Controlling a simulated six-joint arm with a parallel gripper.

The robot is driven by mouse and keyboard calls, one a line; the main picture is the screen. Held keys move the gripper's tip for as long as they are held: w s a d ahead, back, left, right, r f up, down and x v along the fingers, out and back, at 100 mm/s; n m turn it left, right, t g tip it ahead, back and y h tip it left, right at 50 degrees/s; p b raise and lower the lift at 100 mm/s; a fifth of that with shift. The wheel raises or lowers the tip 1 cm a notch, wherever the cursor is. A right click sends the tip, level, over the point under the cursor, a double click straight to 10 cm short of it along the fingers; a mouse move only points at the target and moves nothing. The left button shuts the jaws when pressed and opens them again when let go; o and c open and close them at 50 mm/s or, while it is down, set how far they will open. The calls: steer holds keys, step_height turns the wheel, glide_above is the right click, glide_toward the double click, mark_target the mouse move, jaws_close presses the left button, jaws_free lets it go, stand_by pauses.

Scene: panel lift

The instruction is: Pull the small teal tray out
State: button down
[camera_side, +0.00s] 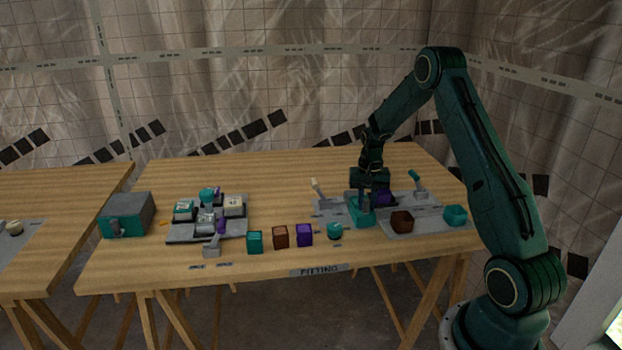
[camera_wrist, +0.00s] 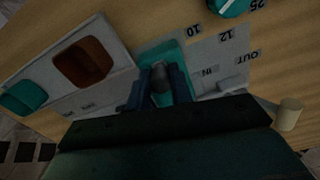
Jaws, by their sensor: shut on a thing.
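The small teal tray (camera_side: 357,214) sits at a grey panel near the right part of the table in the side view. It also shows in the wrist view (camera_wrist: 168,53), with a grey grip piece (camera_wrist: 160,88) in it. My gripper (camera_side: 366,200) is down at the tray. In the wrist view its two dark fingers (camera_wrist: 160,94) are shut on the grey grip piece, one on each side. The fingers hide part of the tray. Labels IN and OUT stand on the panel to the right of the tray in the wrist view.
A brown bin (camera_side: 402,222) and a teal bin (camera_side: 455,215) stand right of the tray. A round teal knob (camera_side: 335,231) and several coloured cubes lie left of it. Levers (camera_side: 317,188) and (camera_side: 416,180) rise nearby. The table's back middle is clear.

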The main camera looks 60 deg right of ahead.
steer(key=shift+s+a, duration=1.35)
steer(key=shift+a, duration=0.05)
steer(key=c, duration=1.3)
jaws_free()
steer(key=shift+o, duration=0.2)
steer(key=shift+r, duration=0.15)
steer(key=shift+d+r, duration=0.1)
steer(key=shift+r, duration=0.4)
step_height(320, 180, up, 13)
steer(key=shift+f, duration=0.2)
